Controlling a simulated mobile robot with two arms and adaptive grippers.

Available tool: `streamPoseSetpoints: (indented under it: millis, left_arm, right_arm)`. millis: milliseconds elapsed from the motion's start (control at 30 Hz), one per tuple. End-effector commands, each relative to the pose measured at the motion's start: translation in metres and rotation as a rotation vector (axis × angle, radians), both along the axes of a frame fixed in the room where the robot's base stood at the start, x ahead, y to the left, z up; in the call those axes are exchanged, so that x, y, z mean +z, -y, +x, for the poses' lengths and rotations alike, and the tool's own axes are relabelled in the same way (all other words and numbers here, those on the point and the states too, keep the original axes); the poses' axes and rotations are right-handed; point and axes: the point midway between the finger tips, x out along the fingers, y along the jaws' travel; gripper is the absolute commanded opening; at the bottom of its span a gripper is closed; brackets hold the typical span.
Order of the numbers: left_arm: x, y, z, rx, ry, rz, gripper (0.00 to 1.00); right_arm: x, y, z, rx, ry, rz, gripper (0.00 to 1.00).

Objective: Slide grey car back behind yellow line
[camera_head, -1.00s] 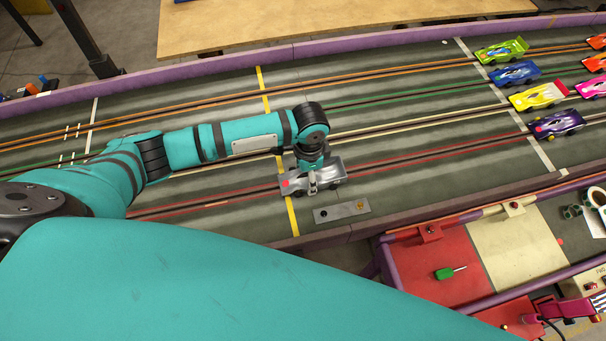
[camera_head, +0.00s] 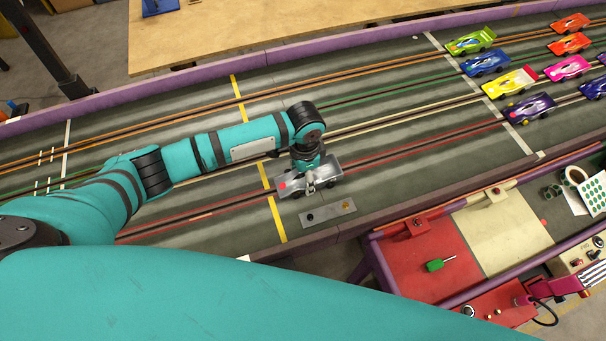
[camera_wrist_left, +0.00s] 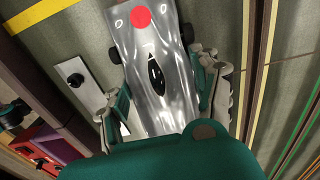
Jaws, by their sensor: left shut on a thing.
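The grey car (camera_head: 325,170), silver with a red dot on its nose, is on the red-striped lane nearest the front of the track. The yellow line (camera_head: 277,219) crosses the track just left of its nose, with a thin gap between them. My left gripper (camera_head: 311,184) is shut on the car's sides from above. In the left wrist view the grey car (camera_wrist_left: 150,60) lies between the two fingers of my left gripper (camera_wrist_left: 163,88). The yellow line (camera_wrist_left: 38,12) shows at the upper left there. My right gripper is not in view.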

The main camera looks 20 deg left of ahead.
Motion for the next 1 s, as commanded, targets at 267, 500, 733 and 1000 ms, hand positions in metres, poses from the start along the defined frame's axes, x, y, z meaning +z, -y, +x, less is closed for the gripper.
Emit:
streamPoseSetpoints:
  millis: [267,500,733,1000]
  left_arm:
    - [0.0,0.0,0.0,0.0,0.001,-0.001,0.92]
    - [0.001,0.0,0.0,0.0,0.001,-0.001,0.92]
    - [0.03,0.0,0.001,0.0,0.003,-0.001,0.92]
    - [0.087,0.001,0.001,-0.001,0.004,-0.002,0.92]
  right_arm:
    - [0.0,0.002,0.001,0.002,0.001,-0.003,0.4]
    - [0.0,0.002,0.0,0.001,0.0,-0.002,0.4]
    - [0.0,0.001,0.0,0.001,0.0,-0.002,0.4]
    - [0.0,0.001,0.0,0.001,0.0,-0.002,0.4]
